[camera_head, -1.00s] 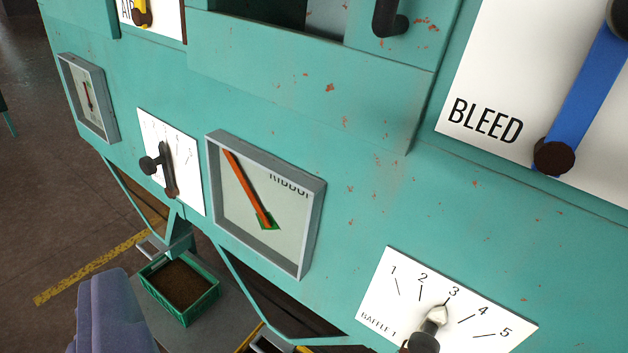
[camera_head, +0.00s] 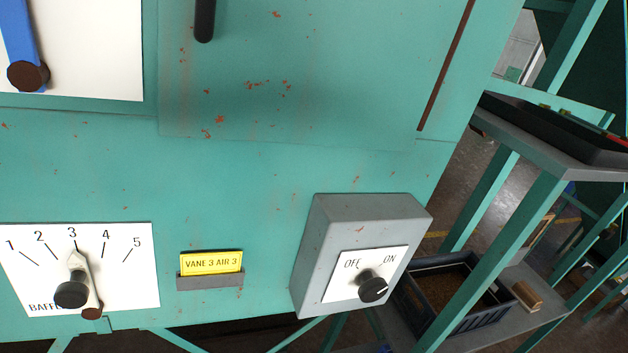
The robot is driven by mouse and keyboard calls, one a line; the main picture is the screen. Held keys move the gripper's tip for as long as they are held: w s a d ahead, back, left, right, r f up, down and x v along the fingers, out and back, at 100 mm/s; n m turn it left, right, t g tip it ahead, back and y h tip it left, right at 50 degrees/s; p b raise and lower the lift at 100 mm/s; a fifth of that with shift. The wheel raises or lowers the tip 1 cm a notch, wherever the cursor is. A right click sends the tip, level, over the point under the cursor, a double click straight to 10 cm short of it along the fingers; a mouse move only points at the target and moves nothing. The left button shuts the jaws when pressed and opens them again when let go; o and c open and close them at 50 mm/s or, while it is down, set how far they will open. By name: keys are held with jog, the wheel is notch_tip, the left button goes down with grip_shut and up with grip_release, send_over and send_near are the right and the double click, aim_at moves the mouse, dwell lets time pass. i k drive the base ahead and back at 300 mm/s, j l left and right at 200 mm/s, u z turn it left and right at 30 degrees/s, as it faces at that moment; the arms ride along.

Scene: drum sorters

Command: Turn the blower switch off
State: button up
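A grey switch box (camera_head: 318,240) is mounted on the teal machine panel at the lower right. Its white plate (camera_head: 340,290) reads OFF at the left and ON at the right. A black round knob (camera_head: 372,286) sits on the plate, and its white mark points to the right, on the ON side. I see no word "blower" on the box. My gripper is not in view, so its distance from the knob and its state do not show.
A baffle dial (camera_head: 130,285) numbered 1 to 5 is at the lower left, with its lever near 3. A yellow "VANE 3 AIR 3" tag (camera_head: 211,262) is between them. A teal frame (camera_head: 505,265) and a dark crate (camera_head: 490,324) stand right of the panel.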

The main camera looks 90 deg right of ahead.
aim_at(372, 289)
jog(key=z, duration=2.05)
jog(key=j+z, duration=0.25)
jog(key=k+j+z, duration=0.25)
jog(key=i+j, duration=0.1)
jog(key=j, duration=0.05)
